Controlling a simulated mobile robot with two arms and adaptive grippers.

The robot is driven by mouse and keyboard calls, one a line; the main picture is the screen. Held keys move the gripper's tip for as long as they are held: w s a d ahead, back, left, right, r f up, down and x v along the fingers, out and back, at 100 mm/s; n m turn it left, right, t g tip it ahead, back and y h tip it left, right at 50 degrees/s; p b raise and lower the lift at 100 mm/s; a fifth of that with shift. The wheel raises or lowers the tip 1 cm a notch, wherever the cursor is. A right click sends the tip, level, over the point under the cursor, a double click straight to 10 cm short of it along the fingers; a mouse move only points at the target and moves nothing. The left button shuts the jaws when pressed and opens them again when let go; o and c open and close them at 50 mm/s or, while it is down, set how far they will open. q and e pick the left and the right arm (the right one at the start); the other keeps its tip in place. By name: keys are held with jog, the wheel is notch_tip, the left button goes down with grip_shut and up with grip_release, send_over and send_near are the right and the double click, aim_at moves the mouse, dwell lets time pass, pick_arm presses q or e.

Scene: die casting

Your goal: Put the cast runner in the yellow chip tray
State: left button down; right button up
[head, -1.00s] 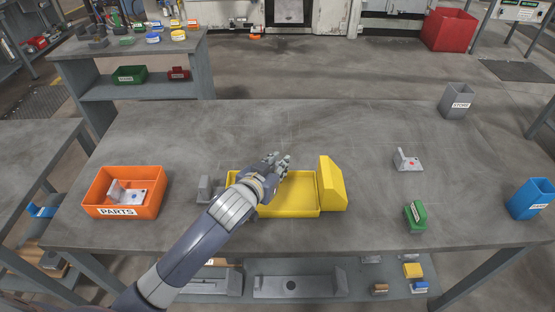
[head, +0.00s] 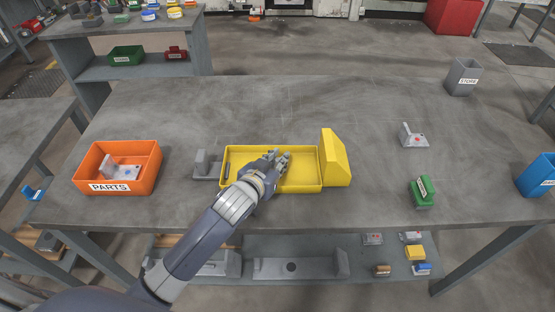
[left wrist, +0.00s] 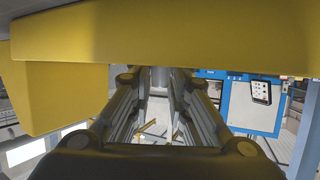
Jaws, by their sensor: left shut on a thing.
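The yellow chip tray (head: 310,183) sits on the middle of the table, with a tall sloped yellow part at its right end. My left gripper (head: 279,159) is over the tray's inside, its fingertips near the back wall. In the left wrist view, a small grey piece, apparently the cast runner (left wrist: 160,78), shows between the fingers, which are shut on it. A yellow wall (left wrist: 160,38) crosses in front of the fingertips there. In the head view the hand hides the piece. I cannot tell if it touches the tray floor. My right gripper is not in view.
A grey bracket (head: 203,164) stands close to the tray's left side. An orange PARTS bin (head: 148,178) is farther left. A green block (head: 423,192), a grey casting with a red dot (head: 413,137) and a grey bin (head: 462,77) are right. The table behind the tray is clear.

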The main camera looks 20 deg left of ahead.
pick_arm(q)
jog(key=c, duration=1.4)
grip_release()
jog(key=shift+c, duration=0.2)
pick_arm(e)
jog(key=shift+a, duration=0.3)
